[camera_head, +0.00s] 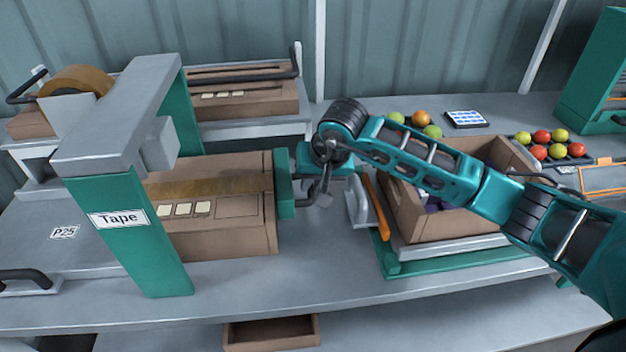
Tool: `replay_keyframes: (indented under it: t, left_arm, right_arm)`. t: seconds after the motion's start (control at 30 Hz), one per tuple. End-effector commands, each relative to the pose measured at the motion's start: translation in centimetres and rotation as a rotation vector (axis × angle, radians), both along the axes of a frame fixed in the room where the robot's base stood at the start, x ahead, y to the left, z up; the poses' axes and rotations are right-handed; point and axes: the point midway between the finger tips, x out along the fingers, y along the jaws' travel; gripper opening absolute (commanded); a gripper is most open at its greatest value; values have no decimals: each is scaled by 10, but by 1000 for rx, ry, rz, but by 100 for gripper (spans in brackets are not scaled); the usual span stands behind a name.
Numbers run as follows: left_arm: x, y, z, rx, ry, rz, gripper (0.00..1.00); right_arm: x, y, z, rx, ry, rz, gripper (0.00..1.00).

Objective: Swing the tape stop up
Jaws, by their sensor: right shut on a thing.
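The tape stop is a green plate (285,184) at the right end of a closed cardboard box (235,239). It stands upright against the box's end. My right gripper (317,192) is just right of the plate, shut on the tape stop; the exact grip is partly hidden by the gripper and its wrist. The box lies under the tape machine (118,215), a grey-topped arch with green legs and a "Tape" label. A brown tape strip runs along the box top. My left gripper is not in view.
An open carton (455,224) stands on a scale with a green base at right, with an orange-handled tool (377,207) beside it. Another closed box (245,100) sits at the back. The front bench strip is clear.

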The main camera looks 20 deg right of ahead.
Motion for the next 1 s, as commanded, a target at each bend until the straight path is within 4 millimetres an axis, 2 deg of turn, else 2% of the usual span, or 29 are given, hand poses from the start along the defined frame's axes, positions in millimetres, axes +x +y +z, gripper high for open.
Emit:
replay_keyframes:
  t: [0.6,0.77,1.0]
  left_arm:
    - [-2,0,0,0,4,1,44]
    - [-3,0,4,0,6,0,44]
    - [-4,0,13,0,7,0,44]
  right_arm:
    - [1,0,2,2,5,-1,0]
    - [3,-1,8,12,43,-2,0]
    - [9,-3,25,53,183,-5,0]
